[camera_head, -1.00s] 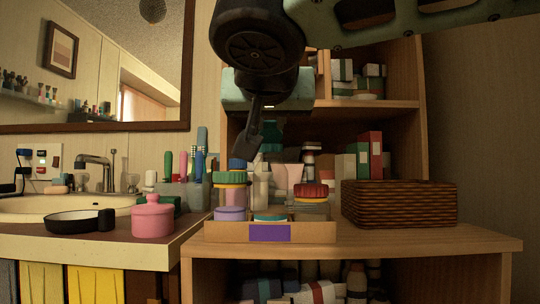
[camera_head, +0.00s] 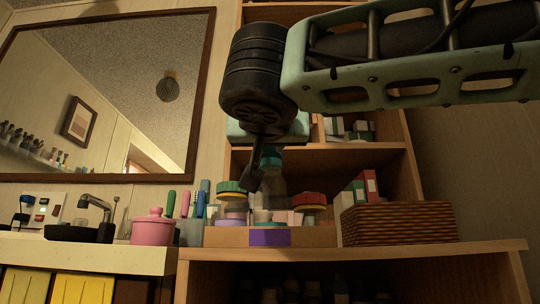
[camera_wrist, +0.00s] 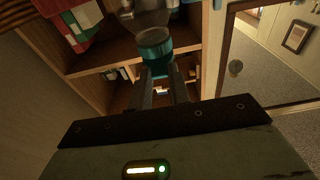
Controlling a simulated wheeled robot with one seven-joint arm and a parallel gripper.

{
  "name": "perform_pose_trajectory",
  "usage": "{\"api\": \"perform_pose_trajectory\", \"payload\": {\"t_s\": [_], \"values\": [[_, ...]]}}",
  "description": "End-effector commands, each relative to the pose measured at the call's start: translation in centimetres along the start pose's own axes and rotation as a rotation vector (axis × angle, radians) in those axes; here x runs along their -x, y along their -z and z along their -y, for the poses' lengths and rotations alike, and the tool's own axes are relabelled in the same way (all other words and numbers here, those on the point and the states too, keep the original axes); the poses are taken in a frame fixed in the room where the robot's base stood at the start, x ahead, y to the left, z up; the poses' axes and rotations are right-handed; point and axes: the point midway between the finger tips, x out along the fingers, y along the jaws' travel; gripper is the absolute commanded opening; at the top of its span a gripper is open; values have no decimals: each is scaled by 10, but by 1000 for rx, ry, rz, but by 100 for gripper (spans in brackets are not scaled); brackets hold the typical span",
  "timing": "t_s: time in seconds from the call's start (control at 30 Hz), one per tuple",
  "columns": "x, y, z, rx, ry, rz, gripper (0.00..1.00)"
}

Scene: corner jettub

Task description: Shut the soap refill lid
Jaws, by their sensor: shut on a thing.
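A clear bottle (camera_head: 272,184) with a teal lid (camera_head: 269,158) shows behind my gripper (camera_head: 250,186) in the head view; I take the teal lid as the soap refill lid. In the wrist view the teal lid (camera_wrist: 156,48) sits between the tips of my gripper (camera_wrist: 160,72), with the clear bottle (camera_wrist: 148,18) beyond it. My gripper is shut on the lid. The fingers point down above the small containers. How firmly the lid sits on the bottle cannot be told.
A cardboard tray (camera_head: 218,237) of jars and tubs stands on the wooden shelf. A pink pot (camera_head: 152,230) is at the left.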

Motion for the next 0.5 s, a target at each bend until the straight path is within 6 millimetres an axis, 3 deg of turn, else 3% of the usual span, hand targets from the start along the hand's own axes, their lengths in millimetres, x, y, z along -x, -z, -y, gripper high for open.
{"api": "perform_pose_trajectory", "payload": {"t_s": [0.47,0.5], "values": [[0,-2,1,2,1,-6,0],[0,-2,1,2,1,-6,22]]}}
